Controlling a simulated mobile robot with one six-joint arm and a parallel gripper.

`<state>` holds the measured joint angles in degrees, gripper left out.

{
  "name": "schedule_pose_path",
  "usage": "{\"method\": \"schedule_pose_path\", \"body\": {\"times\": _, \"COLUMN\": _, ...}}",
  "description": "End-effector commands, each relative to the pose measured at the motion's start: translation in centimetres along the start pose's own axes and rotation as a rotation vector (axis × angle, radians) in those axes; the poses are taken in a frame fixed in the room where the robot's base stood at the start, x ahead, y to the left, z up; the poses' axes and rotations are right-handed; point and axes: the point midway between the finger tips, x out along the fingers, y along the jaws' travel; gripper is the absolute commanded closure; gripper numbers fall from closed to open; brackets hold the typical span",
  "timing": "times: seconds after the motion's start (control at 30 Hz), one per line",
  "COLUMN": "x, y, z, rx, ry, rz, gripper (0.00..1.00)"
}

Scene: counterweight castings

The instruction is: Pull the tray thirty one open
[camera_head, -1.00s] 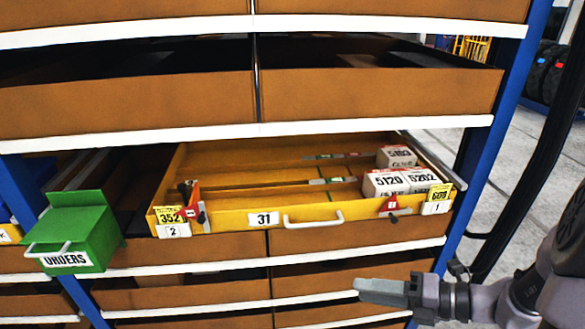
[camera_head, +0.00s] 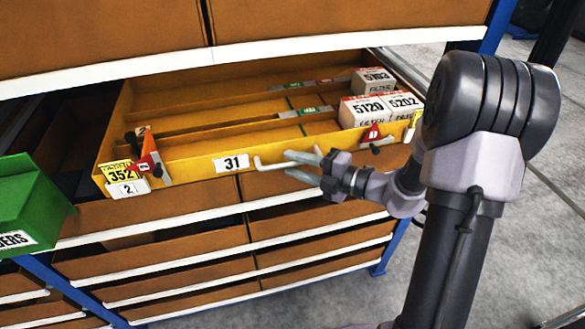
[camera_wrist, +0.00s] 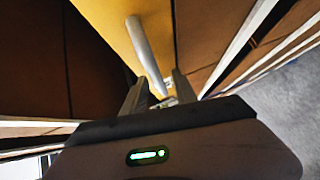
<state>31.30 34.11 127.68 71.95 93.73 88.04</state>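The yellow tray (camera_head: 195,165), labelled 31 (camera_head: 231,162), stands partly pulled out of the rack, its inside showing. Its pale bar handle (camera_head: 259,164) is on the front, right of the label, partly covered by my fingers. My gripper (camera_head: 287,165) is at the handle with its two fingers apart. In the wrist view the handle (camera_wrist: 146,50) runs down between the open fingers of my gripper (camera_wrist: 159,78). A gap shows beside the bar, so the fingers do not look closed on it.
White boxes (camera_head: 366,112) stand in the tray's right part. A red-tagged clip (camera_head: 148,163) sits at its left front corner. A green bin (camera_head: 30,205) hangs at the left. Shelf beams (camera_head: 250,50) lie close above; grey floor is free at the right.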

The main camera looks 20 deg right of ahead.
Motion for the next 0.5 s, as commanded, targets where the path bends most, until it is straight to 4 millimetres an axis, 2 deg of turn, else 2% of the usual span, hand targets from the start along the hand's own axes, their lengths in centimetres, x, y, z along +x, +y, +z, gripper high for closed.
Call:
{"method": "schedule_pose_path", "body": {"times": 0.13, "x": 0.98, "y": -0.01, "z": -0.05, "rx": 0.0, "ry": 0.001, "rz": 0.0, "gripper": 0.66}}
{"method": "schedule_pose_path", "body": {"times": 0.37, "x": 1.06, "y": 0.08, "z": -0.03, "rx": 0.0, "ry": 0.0, "rz": 0.0, "gripper": 0.66}}
{"method": "schedule_pose_path", "body": {"times": 0.5, "x": 1.05, "y": 0.07, "z": -0.03, "rx": 0.0, "ry": 0.0, "rz": 0.0, "gripper": 0.89}}
